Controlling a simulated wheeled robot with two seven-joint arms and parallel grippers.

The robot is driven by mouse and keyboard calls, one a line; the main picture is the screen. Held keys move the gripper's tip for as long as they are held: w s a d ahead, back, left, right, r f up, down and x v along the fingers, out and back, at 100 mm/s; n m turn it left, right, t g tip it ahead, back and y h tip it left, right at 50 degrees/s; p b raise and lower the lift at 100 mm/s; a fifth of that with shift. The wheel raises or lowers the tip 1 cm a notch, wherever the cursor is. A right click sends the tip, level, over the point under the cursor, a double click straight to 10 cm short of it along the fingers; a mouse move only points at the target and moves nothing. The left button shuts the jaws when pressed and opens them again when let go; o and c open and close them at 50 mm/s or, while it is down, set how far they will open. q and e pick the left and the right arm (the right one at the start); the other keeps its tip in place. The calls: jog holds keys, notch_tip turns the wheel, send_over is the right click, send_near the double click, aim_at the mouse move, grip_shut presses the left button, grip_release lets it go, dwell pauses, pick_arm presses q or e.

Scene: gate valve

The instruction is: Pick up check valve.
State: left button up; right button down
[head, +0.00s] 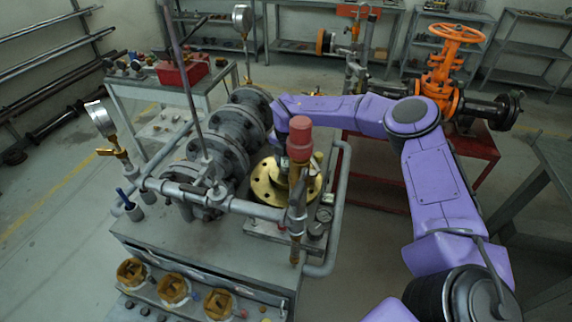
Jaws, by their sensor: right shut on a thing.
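The check valve appears to be the brass flanged body (264,186) on the right side of the grey workbench, beside the grey flanged pipe. It looks upright, with its round flange low and bolt holes showing. A red-capped post in front hides part of it. My purple right arm reaches over from the right, and its gripper (281,160) points down at the top of the brass body. The fingers are shut on it, though mostly hidden behind the post. I cannot tell whether the valve is clear of the bench. My left gripper is out of view.
The red-capped post (299,145) and a grey pipe rail (235,205) stand close in front of the valve. A grey flanged pipe (232,128) lies to its left. An orange handwheel valve (440,75) stands on a red table (470,150) behind my arm.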

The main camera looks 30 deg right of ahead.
notch_tip(320, 180, up, 3)
jog(key=shift+w+f+b, duration=0.1)
jog(key=shift+b, duration=0.4)
jog(key=a+r+b, duration=0.2)
jog(key=a+r, duration=1.2)
jog(key=shift+w+r, duration=0.25)
jog(key=shift+w, duration=0.2)
